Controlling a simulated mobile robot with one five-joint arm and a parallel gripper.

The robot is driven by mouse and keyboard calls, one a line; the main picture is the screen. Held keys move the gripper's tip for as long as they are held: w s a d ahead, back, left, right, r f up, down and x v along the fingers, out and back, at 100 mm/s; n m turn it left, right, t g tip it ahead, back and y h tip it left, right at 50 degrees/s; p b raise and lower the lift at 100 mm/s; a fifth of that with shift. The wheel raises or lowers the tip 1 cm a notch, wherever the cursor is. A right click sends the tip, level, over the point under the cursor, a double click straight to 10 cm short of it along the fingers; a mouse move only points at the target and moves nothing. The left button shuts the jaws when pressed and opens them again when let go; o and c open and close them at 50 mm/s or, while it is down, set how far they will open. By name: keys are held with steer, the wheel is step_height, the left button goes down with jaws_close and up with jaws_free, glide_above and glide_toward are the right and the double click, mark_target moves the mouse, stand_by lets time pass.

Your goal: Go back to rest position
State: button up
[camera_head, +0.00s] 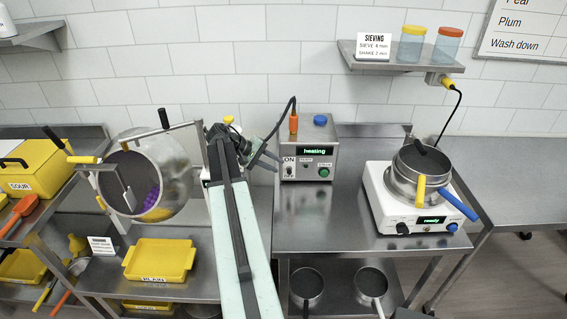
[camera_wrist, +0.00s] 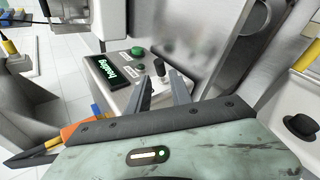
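My gripper (camera_head: 268,158) is just left of the heating control box (camera_head: 318,150) in the head view, at the end of my raised arm. In the wrist view my gripper (camera_wrist: 160,80) shows two grey fingers apart, with nothing held between them. A dark switch with a metal lever lies beyond the fingertips; whether they touch it cannot be told. The box reads "heating" and has a green button, which also shows in the wrist view (camera_wrist: 138,51). An ON/OFF switch (camera_head: 289,171) is on its left front.
A round drum (camera_head: 175,165) with a handled frame stands left of my arm. A yellow tray (camera_head: 160,260) lies lower left. A shelf (camera_head: 385,62) with two jars hangs above.

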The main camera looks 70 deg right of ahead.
steer(key=shift+w+a+r, duration=0.1)
stand_by(0.3)
steer(key=shift+w, duration=0.1)
steer(key=w+a+f+n+t+h, duration=0.2)
steer(key=w+a+n+t, duration=0.35)
steer(key=w+a, duration=1.95)
steer(key=a+f+n+t+y, duration=0.1)
steer(key=a+f+y, duration=0.2)
steer(key=a, duration=1.6)
steer(key=w+a+f+n+t+y, duration=0.1)
steer(key=a+y, duration=0.4)
steer(key=a, duration=1.5)
step_height(320, 180, down, 2)
steer(key=shift+a+f+n, duration=0.25)
steer(key=shift+n, duration=0.2)
steer(key=shift+t, duration=0.25)
